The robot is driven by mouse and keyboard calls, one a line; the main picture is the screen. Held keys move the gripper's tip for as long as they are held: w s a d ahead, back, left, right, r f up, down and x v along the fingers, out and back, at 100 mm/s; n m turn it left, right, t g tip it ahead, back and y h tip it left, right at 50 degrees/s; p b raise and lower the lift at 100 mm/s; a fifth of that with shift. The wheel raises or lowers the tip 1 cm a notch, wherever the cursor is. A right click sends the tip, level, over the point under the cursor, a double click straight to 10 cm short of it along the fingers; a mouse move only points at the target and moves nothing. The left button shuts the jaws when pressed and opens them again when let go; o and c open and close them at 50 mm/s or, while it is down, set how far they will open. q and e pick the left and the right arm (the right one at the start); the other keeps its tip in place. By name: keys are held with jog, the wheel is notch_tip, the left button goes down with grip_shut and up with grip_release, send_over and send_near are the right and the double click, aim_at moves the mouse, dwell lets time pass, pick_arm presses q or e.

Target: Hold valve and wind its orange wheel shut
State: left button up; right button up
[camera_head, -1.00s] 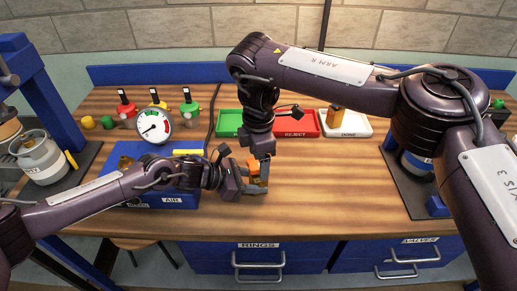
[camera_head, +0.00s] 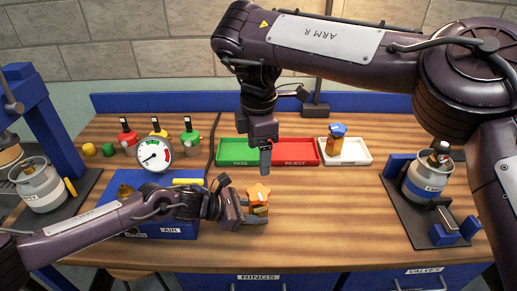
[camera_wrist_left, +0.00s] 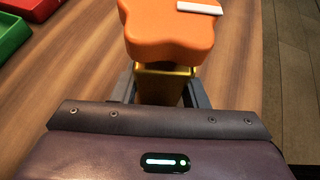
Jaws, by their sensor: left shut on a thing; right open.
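The valve is a brass body (camera_head: 261,210) under a lobed orange wheel (camera_head: 259,192). My left gripper (camera_head: 250,214) is shut on the brass body and holds the valve upright above the front of the bench. In the left wrist view the body (camera_wrist_left: 163,84) sits between my fingers, and the orange wheel (camera_wrist_left: 170,32) above it is clear of them. A white stripe marks the wheel top, toward its upper right. My right gripper (camera_head: 265,170) points down, open and empty, above and behind the wheel, apart from it. Its finger gap is hard to see.
A green tray (camera_head: 232,151), a red tray (camera_head: 297,163) and a white tray (camera_head: 357,159) stand behind. A blue-wheeled valve (camera_head: 338,137) stands in the white tray. A dial gauge (camera_head: 155,155) on a blue box (camera_head: 190,222) is left. A cylinder stand (camera_head: 408,205) is right.

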pick_arm(q)
jog(key=shift+f, duration=0.1)
jog(key=o, duration=0.8)
jog(key=shift+o, duration=0.2)
